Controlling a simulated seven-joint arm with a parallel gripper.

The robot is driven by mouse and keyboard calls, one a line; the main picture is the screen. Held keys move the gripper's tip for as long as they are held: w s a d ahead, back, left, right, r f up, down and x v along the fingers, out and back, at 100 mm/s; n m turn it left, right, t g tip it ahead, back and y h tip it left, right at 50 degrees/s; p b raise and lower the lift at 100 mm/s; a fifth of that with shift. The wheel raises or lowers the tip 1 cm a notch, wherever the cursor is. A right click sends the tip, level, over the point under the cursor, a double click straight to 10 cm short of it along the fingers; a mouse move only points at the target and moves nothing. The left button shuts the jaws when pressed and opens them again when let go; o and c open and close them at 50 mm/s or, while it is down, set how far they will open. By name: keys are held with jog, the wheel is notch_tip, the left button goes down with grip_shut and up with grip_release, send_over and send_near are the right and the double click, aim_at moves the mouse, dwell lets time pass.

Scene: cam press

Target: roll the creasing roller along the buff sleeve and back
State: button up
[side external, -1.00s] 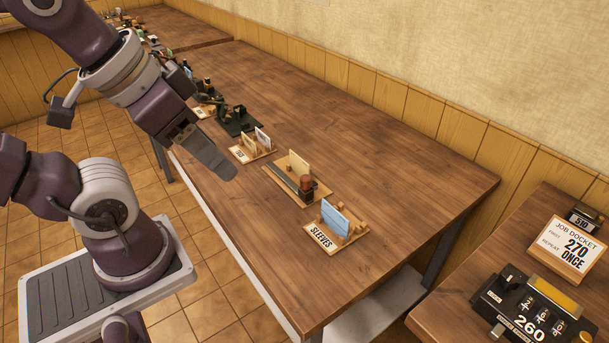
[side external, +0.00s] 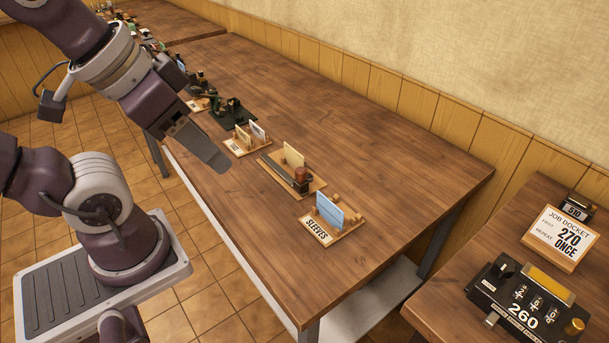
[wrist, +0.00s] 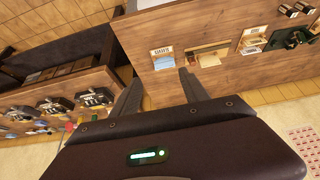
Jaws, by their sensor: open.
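A reddish-brown upright piece (side external: 302,174), which may be the creasing roller, sits at the right end of a dark strip on that holder. My gripper (side external: 220,160) is open and empty, above the table's near edge, left of the holder and apart from it. Its two fingers also show in the wrist view (wrist: 161,90), with nothing between them.
A rack marked SLEEVES (side external: 318,232) holds a blue sleeve (side external: 329,211) at the right. A smaller card rack (side external: 247,140) and a dark green press (side external: 233,115) stand at the left. A job docket (side external: 560,238) and a black counter box (side external: 525,305) are on the right-hand table. The back of the table is clear.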

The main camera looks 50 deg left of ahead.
jog(key=shift+c, duration=0.4)
jog(key=m+g, duration=0.5)
jog(key=m, duration=0.3)
send_over(301, 169)
jog(key=f, duration=1.6)
jog(key=shift+s+d+f, duration=0.3)
jog(key=shift+f, duration=0.1)
jog(key=shift+m+g, duration=0.3)
jog(key=shift+m, duration=0.2)
jog(key=f, duration=0.9)
jog(key=shift+w+a+f, duration=0.1)
jog(key=shift+w+a, duration=0.2)
jog(key=shift+a, duration=0.05)
jog(key=shift+c, duration=0.2)
grip_shut()
